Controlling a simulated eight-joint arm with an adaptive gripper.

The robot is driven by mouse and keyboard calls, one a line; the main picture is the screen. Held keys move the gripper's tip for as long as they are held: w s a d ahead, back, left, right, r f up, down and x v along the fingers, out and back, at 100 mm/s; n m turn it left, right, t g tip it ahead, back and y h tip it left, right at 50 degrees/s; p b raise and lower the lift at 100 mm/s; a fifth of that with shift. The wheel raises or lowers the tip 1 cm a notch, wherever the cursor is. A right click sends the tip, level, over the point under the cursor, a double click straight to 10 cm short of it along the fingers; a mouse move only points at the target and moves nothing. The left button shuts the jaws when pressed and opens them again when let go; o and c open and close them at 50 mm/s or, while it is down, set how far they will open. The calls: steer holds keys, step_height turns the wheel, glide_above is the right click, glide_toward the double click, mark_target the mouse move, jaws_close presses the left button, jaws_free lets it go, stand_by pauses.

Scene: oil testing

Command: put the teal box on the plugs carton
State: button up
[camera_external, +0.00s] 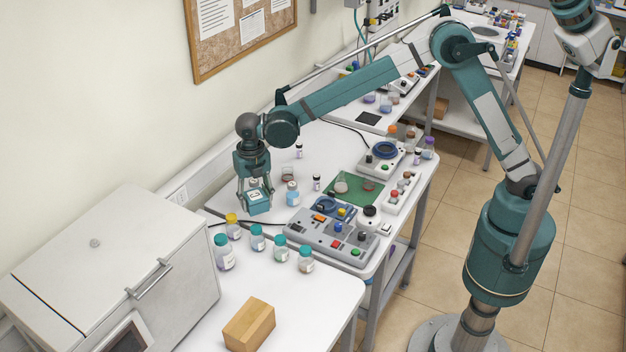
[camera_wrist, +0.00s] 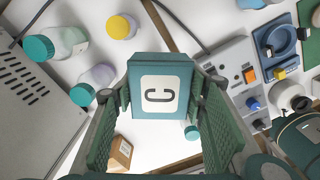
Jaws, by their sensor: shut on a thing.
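The teal box (camera_external: 260,206) is held in my gripper (camera_external: 257,190) over the left edge of the far white table. The plugs carton, a plain brown box (camera_external: 249,324), sits on the near white table, apart from my gripper. In the wrist view, the carton (camera_wrist: 120,152) shows at the lower left, partly behind a finger.
Several capped bottles (camera_external: 281,249) stand between the teal box and the carton. A grey control panel (camera_external: 333,237) lies right of my gripper. A large white cabinet (camera_external: 110,265) stands left of the carton. The near table around the carton is clear.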

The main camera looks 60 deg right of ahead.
steer(key=s+a+r+n, duration=0.15)
steer(key=s+a, duration=0.35)
steer(key=a, duration=0.5)
steer(key=s+a+r+n, duration=0.15)
steer(key=s+a, duration=0.35)
steer(key=a, duration=0.6)
steer(key=r+n, duration=0.1)
steer(key=n, duration=0.3)
glide_above(248, 319)
steer(key=shift+r+p, duration=0.1)
steer(key=shift+p, duration=0.25)
steer(key=shift+f, duration=3.1)
steer(key=shift+f, duration=0.1)
steer(key=shift+f+p, duration=0.3)
steer(key=shift+f, duration=1.5)
steer(key=shift+f, duration=0.15)
